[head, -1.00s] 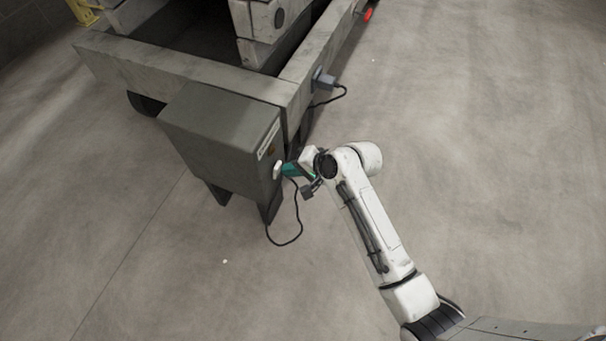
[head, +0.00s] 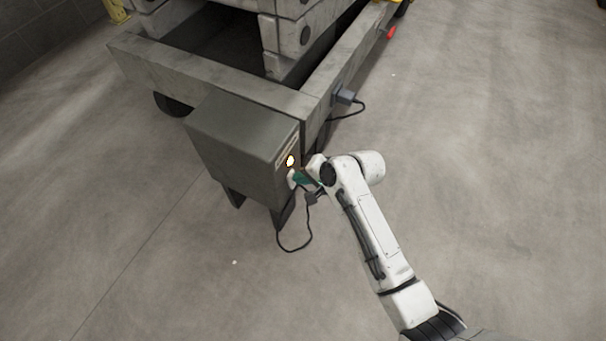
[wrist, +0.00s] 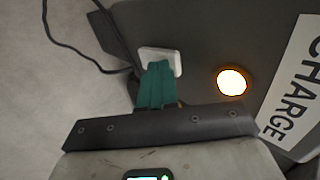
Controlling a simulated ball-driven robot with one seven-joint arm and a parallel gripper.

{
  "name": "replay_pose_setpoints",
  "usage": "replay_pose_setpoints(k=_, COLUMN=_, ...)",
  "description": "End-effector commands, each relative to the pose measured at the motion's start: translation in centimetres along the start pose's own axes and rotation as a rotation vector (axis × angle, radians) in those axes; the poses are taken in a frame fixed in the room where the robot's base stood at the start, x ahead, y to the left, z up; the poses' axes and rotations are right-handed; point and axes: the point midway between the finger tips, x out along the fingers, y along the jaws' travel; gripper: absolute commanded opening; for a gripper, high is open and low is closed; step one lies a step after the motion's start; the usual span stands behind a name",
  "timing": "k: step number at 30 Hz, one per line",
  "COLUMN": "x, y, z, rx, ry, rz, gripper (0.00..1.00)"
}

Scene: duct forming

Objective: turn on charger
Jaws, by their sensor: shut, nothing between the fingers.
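The charger (head: 235,145) is a grey box on legs at the corner of a low frame. Its side panel fills much of the wrist view, with a "CHARGE" label (wrist: 297,90). A round lamp (wrist: 232,81) on the panel glows yellow-orange, and it also shows lit in the head view (head: 290,161). A white square switch (wrist: 170,58) sits beside the lamp. My gripper (wrist: 158,66), with green fingers, is shut and empty, its tips at the switch and overlapping its lower part. In the head view my gripper (head: 301,179) is against the panel, partly hidden by my wrist.
A black cable (head: 308,228) hangs in a loop below the charger. A grey plug (head: 345,96) with a cable sits on the frame's side beam (head: 340,62). A red knob (head: 390,33) is farther along. The concrete floor at right is clear.

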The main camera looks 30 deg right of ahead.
Motion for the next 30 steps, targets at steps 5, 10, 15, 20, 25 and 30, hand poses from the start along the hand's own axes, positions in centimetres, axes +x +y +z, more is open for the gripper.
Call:
replay_pose_setpoints(k=5, x=-0.4, y=-0.4, z=0.0, rx=0.0, ry=0.0, rz=-0.001, gripper=0.0)
replay_pose_setpoints(k=10, x=-0.8, y=-0.8, z=0.0, rx=0.0, ry=0.0, rz=0.0, gripper=0.0)
replay_pose_setpoints(k=15, x=-1.2, y=-1.1, z=0.0, rx=0.0, ry=-0.001, rz=0.0, gripper=0.0)
replay_pose_setpoints(k=20, x=-1.2, y=-1.1, z=0.0, rx=0.0, ry=0.0, rz=-0.001, gripper=0.0)
replay_pose_setpoints(k=25, x=-1.2, y=-1.1, z=0.0, rx=0.0, ry=0.0, rz=-0.001, gripper=0.0)
replay_pose_setpoints(k=30, x=-1.4, y=-1.2, z=0.0, rx=0.0, ry=0.0, rz=-0.001, gripper=0.0)
